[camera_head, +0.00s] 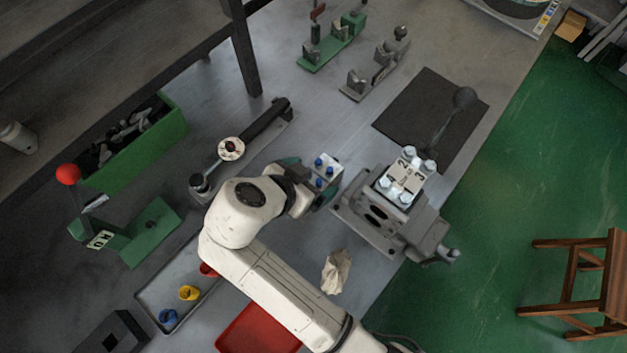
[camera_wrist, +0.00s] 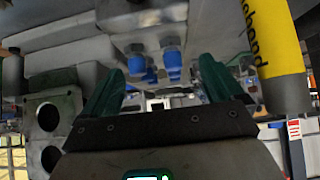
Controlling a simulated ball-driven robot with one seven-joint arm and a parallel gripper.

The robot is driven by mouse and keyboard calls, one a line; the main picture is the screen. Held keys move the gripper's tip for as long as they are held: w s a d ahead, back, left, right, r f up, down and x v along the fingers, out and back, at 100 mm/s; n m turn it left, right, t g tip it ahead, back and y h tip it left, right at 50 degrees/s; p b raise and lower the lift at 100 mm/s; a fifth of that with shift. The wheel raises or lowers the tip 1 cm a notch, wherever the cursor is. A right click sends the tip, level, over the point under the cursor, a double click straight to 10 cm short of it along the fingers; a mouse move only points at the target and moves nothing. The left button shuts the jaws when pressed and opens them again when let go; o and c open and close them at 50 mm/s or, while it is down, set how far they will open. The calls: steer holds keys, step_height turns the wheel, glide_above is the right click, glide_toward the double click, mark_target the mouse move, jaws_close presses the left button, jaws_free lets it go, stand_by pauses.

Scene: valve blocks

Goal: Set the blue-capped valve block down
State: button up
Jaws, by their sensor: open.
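The blue-capped valve block (camera_head: 331,166) is a pale metal block with several blue caps, right of my wrist in the head view. In the wrist view its blue caps (camera_wrist: 172,62) show just beyond and between the fingers. My gripper (camera_head: 309,181) has teal fingers, one on either side of the block. In the wrist view the fingers (camera_wrist: 160,88) stand apart, with a gap between them. Whether they touch the block is hard to see. My wrist hides part of the block, and I cannot tell whether its underside rests on the bench.
A grey vise-like fixture (camera_head: 378,213) holding a white-topped block (camera_head: 404,178) stands close on the right. A crumpled cloth (camera_head: 336,271) and red tray (camera_head: 258,330) lie nearer. A dark mat (camera_head: 425,112) lies beyond. A yellow cylinder (camera_wrist: 272,50) is close on the right in the wrist view.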

steer(key=shift+x, duration=0.9)
jaws_close()
steer(key=shift+a+r, duration=0.1)
steer(key=shift+r, duration=0.1)
stand_by(0.3)
